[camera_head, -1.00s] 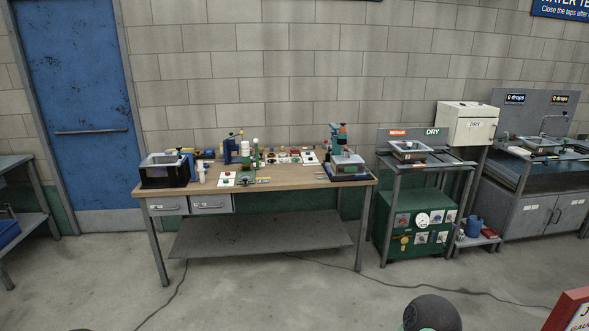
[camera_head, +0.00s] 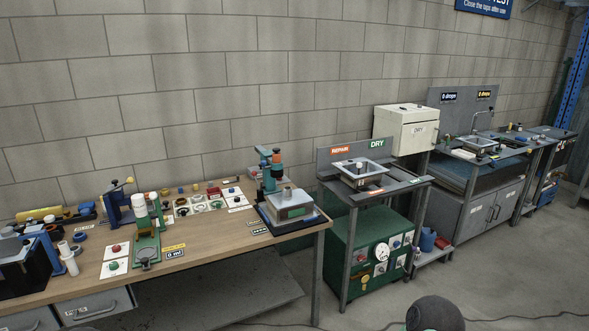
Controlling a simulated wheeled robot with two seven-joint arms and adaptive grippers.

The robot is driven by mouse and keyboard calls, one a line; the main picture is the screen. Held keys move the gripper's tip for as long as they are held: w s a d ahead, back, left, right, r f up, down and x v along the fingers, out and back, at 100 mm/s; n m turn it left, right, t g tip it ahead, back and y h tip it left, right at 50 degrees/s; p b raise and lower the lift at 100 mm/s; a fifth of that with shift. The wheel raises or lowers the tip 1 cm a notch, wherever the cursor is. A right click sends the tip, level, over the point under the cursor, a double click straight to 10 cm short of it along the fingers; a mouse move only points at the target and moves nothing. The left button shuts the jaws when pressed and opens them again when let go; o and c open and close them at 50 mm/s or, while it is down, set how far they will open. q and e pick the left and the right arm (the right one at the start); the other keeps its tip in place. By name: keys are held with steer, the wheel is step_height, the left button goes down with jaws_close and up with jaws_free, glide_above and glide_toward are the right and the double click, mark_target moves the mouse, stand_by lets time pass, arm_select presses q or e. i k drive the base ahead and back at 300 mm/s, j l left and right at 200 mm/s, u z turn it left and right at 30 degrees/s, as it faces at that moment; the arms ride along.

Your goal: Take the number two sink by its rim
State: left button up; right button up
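No sink's number can be read at this size, so I cannot tell which is number two. A grey sink with a pale rim (camera_head: 362,172) sits on the stand marked REPAIR and DRY. Another sink (camera_head: 478,144) sits on the test bench at the right, below the two drops displays. A grey basin-like piece (camera_head: 290,202) is on a black base at the workbench's right end; I cannot tell if it is a sink. Part of another grey piece (camera_head: 12,246) shows on a black holder at the left edge. Neither of my grippers is in view.
The wooden workbench (camera_head: 215,240) carries a green press, a blue clamp and several small parts. Open concrete floor (camera_head: 500,290) lies in front at the right.

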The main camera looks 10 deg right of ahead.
mark_target(371, 174)
steer(key=i+l+z, duration=0.25)
steer(key=i+z, duration=0.7)
steer(key=i, duration=0.15)
steer(key=i+j+z, duration=0.15)
steer(key=i+z, duration=0.35)
steer(key=i, duration=0.05)
